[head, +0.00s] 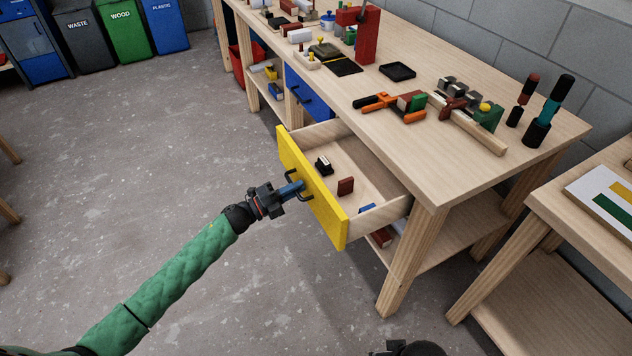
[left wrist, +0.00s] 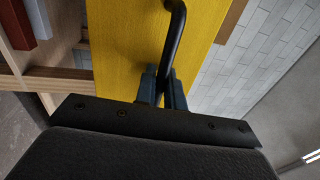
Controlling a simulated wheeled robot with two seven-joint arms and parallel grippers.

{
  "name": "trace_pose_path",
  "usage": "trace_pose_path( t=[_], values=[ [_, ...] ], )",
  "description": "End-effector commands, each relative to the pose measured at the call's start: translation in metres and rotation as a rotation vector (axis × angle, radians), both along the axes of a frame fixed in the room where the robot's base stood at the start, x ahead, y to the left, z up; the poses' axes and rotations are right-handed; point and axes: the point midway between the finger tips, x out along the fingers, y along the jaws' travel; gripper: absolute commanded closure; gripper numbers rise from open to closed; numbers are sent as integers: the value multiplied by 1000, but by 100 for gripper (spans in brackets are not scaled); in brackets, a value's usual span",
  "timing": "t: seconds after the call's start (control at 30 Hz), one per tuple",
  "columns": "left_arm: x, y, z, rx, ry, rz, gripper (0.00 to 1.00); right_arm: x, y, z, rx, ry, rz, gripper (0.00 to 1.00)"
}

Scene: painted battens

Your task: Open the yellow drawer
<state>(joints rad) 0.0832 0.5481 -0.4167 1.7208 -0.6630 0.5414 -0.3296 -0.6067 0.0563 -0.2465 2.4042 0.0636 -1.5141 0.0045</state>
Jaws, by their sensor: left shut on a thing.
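The yellow drawer (head: 312,193) stands pulled out from under the wooden workbench, with its inside showing. A dark bar handle (head: 303,193) is on its yellow front. My left gripper (head: 292,189) is shut on that handle, its blue fingers around the bar. In the left wrist view the blue fingers (left wrist: 161,88) close on the black handle (left wrist: 175,40) against the yellow front (left wrist: 125,60). Inside the drawer lie a black-and-white item (head: 323,165), a dark red block (head: 345,187) and a blue piece (head: 367,208).
The workbench (head: 425,165) carries clamps, blocks and tools. A blue drawer (head: 308,93) is beside the yellow one, farther back. A second table (head: 560,205) stands at the right. Bins (head: 122,30) stand at the back left. The floor (head: 150,140) left of the drawer is clear.

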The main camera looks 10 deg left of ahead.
Motion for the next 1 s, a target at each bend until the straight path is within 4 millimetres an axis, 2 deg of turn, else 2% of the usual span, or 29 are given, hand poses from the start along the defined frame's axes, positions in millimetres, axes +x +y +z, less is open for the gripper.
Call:
trace_pose_path(
  t=[0.1, 0.3, 0.83, 0.87, 1.0],
  values=[
    [-12, 18, -2, 2, 2, 1, 100, 0, 1, -7, 2, -2, 4, 64],
    [-24, 34, -1, 1, 1, 2, 100, 1, 2, -12, 5, -8, 8, 64],
    [-28, 40, 0, 1, 0, 2, 100, 6, 6, -7, 15, -22, 4, 64],
    [-28, 40, 0, 1, 0, 2, 85, 6, 6, -7, 15, -23, 4, 64],
    [-28, 40, 0, 0, 0, 2, 85, 6, 6, -7, 15, -22, 4, 64]
  ],
)
